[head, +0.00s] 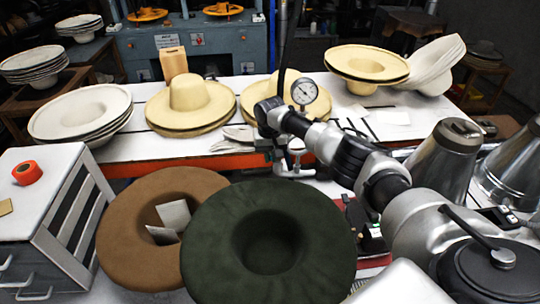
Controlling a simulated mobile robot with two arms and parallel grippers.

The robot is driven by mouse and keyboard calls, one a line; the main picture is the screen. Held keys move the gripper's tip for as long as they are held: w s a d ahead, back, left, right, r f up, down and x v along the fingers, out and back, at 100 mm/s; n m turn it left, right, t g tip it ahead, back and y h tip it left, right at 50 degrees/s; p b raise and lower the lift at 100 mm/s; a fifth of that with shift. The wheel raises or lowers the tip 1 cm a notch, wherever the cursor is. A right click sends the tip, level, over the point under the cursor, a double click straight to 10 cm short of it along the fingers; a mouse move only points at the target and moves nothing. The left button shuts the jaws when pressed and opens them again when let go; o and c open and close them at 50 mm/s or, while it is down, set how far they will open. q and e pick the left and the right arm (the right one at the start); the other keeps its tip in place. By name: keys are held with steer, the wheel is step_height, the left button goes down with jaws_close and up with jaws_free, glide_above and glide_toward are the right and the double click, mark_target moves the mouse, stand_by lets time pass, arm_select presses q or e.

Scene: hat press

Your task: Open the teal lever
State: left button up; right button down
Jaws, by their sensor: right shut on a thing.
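My right gripper (272,143) reaches in from the lower right, over the white table near the middle. Its fingers point down and are shut on a small dark teal piece (263,145), which I take to be the teal lever. Most of the lever is hidden by the fingers and wrist, so its angle cannot be told. A metal valve-like fitting (294,160) stands just right of the fingers. A round dial gauge (303,92) shows just above my wrist. My left gripper is not in view.
A dark green hat (268,245) and a brown hat (125,235) lie in front. Cream hats (190,92) stand along the white table (135,148). A grey drawer cabinet (40,205) is at left, metal vessels (445,150) at right. A dark upright pole (284,40) rises behind my wrist.

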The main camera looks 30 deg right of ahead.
steer(key=shift+w+d+r+g+b, duration=0.2)
steer(key=shift+w+g+b, duration=0.15)
steer(key=shift+b, duration=0.9)
steer(key=shift+r+g+y+b, duration=0.25)
steer(key=shift+r+y+b, duration=0.05)
steer(key=shift+r+b, duration=0.1)
steer(key=c, duration=1.2)
jaws_free()
steer(key=shift+f, duration=0.1)
step_height(320, 180, up, 11)
steer(key=w+b, duration=0.1)
steer(key=b, duration=0.1)
steer(key=shift+d+f, duration=0.15)
steer(key=shift+d, duration=0.15)
steer(key=shift+o, duration=0.3)
steer(key=shift+w, duration=0.1)
